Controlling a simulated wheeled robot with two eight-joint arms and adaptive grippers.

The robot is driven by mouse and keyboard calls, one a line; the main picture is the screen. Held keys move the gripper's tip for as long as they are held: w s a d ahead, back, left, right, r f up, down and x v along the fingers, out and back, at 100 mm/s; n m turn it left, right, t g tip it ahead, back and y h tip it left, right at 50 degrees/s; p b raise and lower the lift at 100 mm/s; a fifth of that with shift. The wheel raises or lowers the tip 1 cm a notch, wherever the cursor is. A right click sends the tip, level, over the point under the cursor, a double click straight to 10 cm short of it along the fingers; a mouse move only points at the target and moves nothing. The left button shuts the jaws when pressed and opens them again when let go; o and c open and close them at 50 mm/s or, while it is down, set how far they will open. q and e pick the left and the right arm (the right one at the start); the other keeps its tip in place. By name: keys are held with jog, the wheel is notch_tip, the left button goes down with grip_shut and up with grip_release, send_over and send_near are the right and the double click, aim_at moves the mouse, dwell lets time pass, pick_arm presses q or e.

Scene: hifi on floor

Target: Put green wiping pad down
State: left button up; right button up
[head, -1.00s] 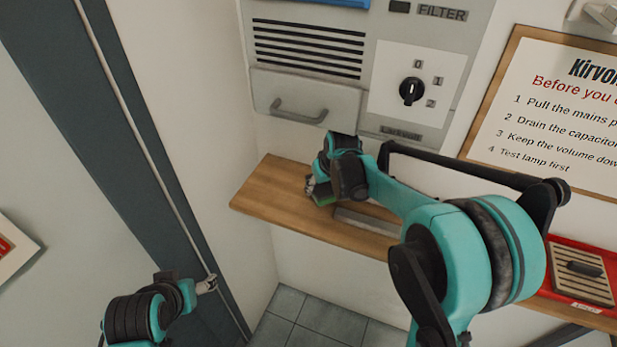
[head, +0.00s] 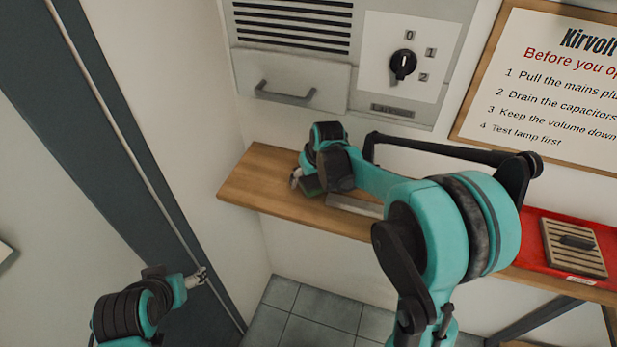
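The green wiping pad (head: 311,186) shows as a small dark green patch under my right gripper (head: 300,180), at the left part of the wooden shelf (head: 250,180). My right wrist hides most of the pad and the fingers, so I cannot tell whether the fingers grip it or whether it touches the shelf. My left gripper (head: 203,276) is at the lower left, well away from the shelf, in front of the dark door frame. Its fingertips look small and close together, and nothing shows in them.
A pale flat tray (head: 352,204) lies on the shelf beside my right wrist. A red tray (head: 533,253) with a slatted wooden block (head: 572,247) is at the right end. Above are a drawer (head: 290,85) with a handle and a rotary switch (head: 403,64). The shelf's left end is bare.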

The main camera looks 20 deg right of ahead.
aim_at(310, 177)
jog(key=shift+r+p, duration=0.3)
jog(key=v, duration=0.2)
jog(key=shift+s+r, duration=0.1)
jog(key=shift+r, duration=0.25)
jog(key=s, duration=0.4)
jog(key=s+d, duration=0.1)
jog(key=s, duration=0.3)
jog(key=s+d, duration=0.1)
jog(key=s, duration=0.3)
jog(key=shift+d+r, duration=0.1)
jog(key=shift+d, duration=0.05)
jog(key=s+a+r+m+t, duration=0.2)
jog(key=s+r, duration=0.1)
jog(key=s, duration=1)
jog(key=shift+t+h, duration=0.3)
jog(key=shift+h, duration=0.1)
jog(key=shift+a+r, duration=0.1)
jog(key=shift+r, duration=0.05)
